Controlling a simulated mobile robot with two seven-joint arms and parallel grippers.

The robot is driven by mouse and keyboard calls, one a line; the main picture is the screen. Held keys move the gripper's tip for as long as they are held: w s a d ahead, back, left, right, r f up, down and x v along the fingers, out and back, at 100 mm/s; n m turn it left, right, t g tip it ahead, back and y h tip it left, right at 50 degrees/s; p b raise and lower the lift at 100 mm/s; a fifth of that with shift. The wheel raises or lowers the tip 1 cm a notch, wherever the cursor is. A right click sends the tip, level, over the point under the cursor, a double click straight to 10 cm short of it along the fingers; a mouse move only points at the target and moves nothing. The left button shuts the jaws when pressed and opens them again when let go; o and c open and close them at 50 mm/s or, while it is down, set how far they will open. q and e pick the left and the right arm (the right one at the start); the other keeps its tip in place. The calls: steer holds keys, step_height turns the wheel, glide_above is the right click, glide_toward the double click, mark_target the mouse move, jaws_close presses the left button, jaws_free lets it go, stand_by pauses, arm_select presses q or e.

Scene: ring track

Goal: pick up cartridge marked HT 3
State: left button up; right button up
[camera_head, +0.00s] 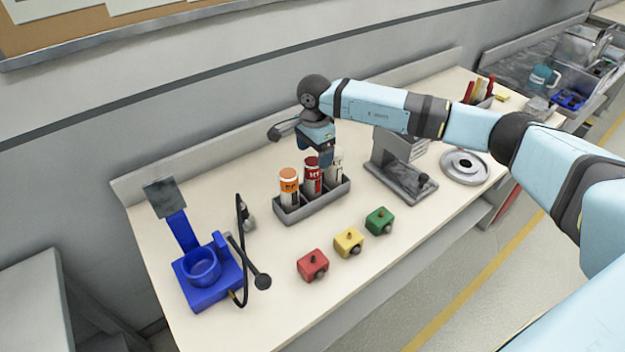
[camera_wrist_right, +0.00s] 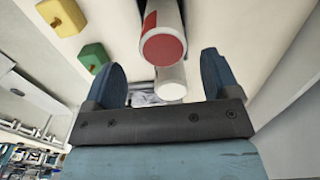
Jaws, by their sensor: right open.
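Three capped cartridges stand upright in a grey rack (camera_head: 312,205): an orange-topped one (camera_head: 289,188), a dark red one (camera_head: 312,177) with white lettering that seems to read HT, and a white one (camera_head: 337,170). The numbers are too small to read. My right gripper (camera_head: 326,157) is open, above and behind the red and white cartridges, hiding part of the white one. In the right wrist view, the white cartridge's top (camera_wrist_right: 171,84) shows between the open fingers (camera_wrist_right: 162,78), with the red top (camera_wrist_right: 163,48) just beyond. My left gripper is out of view.
Red (camera_head: 313,265), yellow (camera_head: 348,242) and green (camera_head: 380,221) blocks sit in front of the rack. A blue stand (camera_head: 207,272) is at left. A grey machine (camera_head: 400,168) stands close to the right, with a round metal dish (camera_head: 464,166) beyond.

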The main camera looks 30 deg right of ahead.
mark_target(312, 161)
steer(key=f, duration=0.3)
steer(key=f+p, duration=0.1)
steer(key=f, duration=0.2)
steer(key=shift+w+a+f, duration=0.15)
steer(key=shift+a+f, duration=0.05)
steer(key=shift+f, duration=0.1)
steer(key=c, duration=1.3)
steer(key=shift+r, duration=0.1)
